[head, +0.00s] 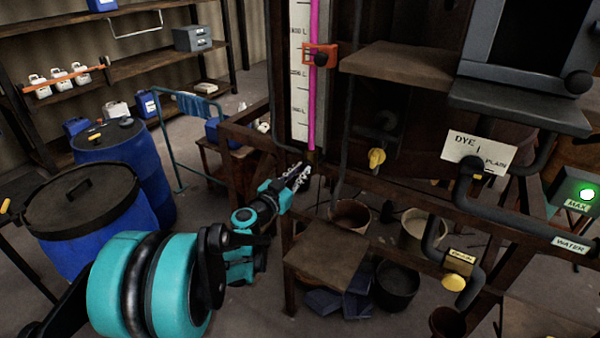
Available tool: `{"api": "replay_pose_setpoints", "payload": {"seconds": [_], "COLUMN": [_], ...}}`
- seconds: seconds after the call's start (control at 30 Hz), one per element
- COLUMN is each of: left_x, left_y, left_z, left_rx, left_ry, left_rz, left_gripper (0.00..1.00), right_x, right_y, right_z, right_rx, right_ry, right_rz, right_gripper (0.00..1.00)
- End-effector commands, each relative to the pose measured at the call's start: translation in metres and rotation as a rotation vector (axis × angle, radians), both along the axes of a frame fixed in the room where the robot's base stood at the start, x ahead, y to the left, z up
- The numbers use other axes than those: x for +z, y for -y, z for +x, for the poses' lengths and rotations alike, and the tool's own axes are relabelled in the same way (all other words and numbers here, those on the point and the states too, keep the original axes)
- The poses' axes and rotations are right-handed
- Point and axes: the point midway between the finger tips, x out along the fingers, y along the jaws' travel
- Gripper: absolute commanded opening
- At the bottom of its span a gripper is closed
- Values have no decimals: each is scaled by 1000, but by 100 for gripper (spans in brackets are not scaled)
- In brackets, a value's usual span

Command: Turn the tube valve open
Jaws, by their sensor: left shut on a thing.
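The clear level tube (313,90) filled with pink liquid runs down beside a white litre scale (299,70) on the vat frame. My left gripper (302,174) is at the lower end of this tube, with its fingers closed at the spot where the tube valve sits. The fingers cover the valve handle, so its angle cannot be told. My right gripper is not in view.
An orange clamp (320,55) sits on the tube higher up. A yellow valve knob (376,157) and a lower yellow knob (453,283) are to the right. A wooden step (328,254) stands below my gripper. Blue drums (80,225) stand at left.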

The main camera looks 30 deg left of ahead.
Motion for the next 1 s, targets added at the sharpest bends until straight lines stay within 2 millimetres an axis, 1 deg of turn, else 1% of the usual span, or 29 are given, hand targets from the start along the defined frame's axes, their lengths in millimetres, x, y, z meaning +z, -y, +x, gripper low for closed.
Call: {"api": "replay_pose_setpoints", "payload": {"seconds": [0.27, 0.53, 0.57, 0.6, 0.63, 0.9, 1.0], "left_x": [0, 0, 0, 0, 0, 0, 0], "left_y": [-1, -1, -1, -1, -1, -1, -2], "left_z": [0, 0, 0, 0, 0, 0, -6], "left_rx": [0, 0, 0, 0, 0, 0, 1], "left_ry": [-13, -14, -14, -14, -14, -14, -14], "left_rz": [-160, -169, -168, -168, -168, -167, -167], "left_gripper": [0, 0, 21, 31, 34, 34, 34], "right_x": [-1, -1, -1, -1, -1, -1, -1], "right_y": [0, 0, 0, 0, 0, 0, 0], "right_z": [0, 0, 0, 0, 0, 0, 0], "right_rx": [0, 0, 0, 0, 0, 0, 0], "right_ry": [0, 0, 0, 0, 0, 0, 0], "right_rz": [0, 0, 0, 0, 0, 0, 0], "right_gripper": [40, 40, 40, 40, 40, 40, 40]}}
